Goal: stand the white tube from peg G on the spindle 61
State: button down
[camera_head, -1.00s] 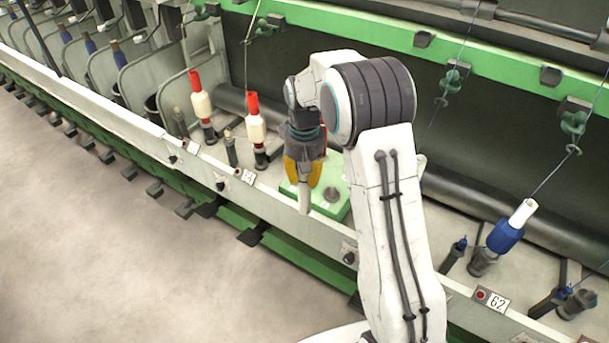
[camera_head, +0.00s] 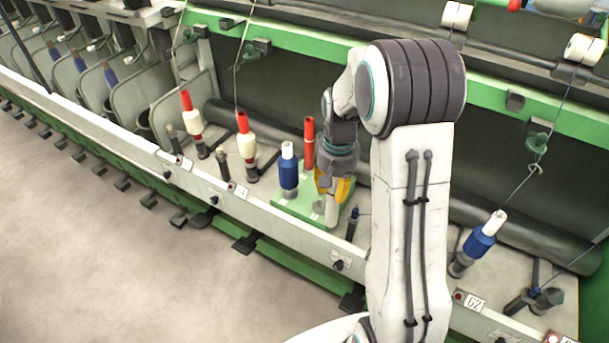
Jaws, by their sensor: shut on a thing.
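My gripper (camera_head: 334,190), with yellow fingers, is shut on a white tube (camera_head: 331,213). The tube hangs upright below the fingers, in front of the right part of a green board (camera_head: 284,205). I cannot tell whether its lower end touches anything. A grey peg base (camera_head: 319,207) shows just left of the tube. Peg letters are not readable. A bare, dark spindle with a blue tip (camera_head: 353,222) stands right of the board, a little right of the tube and apart from it. No number 61 is visible; my arm hides the rail right of that spindle.
A blue bobbin on a white tube (camera_head: 288,170) and a red tube (camera_head: 308,145) stand on the board. Two cream bobbins on red tubes (camera_head: 246,145) stand to the left. Right of my arm, a blue bobbin (camera_head: 480,243) stands tilted near plate 62 (camera_head: 474,302).

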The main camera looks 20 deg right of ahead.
jog(key=s+d+f+m, duration=0.2)
jog(key=s+d+m, duration=2.3)
jog(key=s+d, duration=1.3)
jog(key=shift+s+f, duration=0.35)
jog(key=shift+s, duration=0.8)
